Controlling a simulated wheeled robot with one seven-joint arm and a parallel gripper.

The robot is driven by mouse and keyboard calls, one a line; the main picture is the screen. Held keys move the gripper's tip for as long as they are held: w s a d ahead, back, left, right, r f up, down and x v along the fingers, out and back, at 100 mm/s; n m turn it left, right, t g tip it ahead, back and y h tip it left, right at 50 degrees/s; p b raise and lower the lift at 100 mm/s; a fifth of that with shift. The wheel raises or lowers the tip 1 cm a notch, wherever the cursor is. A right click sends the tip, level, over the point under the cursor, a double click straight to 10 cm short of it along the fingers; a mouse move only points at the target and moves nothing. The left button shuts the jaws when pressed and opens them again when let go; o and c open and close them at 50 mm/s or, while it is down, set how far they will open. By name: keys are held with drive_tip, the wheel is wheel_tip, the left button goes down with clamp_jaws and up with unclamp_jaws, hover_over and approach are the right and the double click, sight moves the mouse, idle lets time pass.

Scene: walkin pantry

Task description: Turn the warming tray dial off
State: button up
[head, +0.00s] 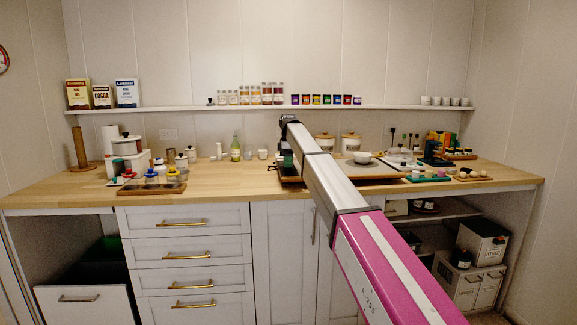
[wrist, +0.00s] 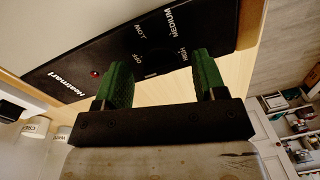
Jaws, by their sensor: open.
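The warming tray's black control panel (wrist: 200,22) runs across the top of the wrist view, beside the tray's pale top (wrist: 55,25). It bears the words OFF, LOW, MEDIUM and HIGH and a small red light (wrist: 94,74). The dark dial (wrist: 156,61) shows faintly against the panel, between and beyond my fingertips; its pointer setting is too dark to read. My gripper (wrist: 160,62) is open, with green finger pads on either side of the dial, and holds nothing. In the head view my arm reaches to the counter and largely hides the tray.
The wooden counter (head: 222,175) is clear left of my arm. A dark tray of jars (head: 151,187) stands further left. A shelf (head: 200,108) runs above.

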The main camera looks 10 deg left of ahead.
wheel_tip(320, 180, up, 9)
drive_tip(key=shift+w+r, duration=0.15)
drive_tip(key=shift+w, duration=0.15)
drive_tip(key=shift+d, duration=0.1)
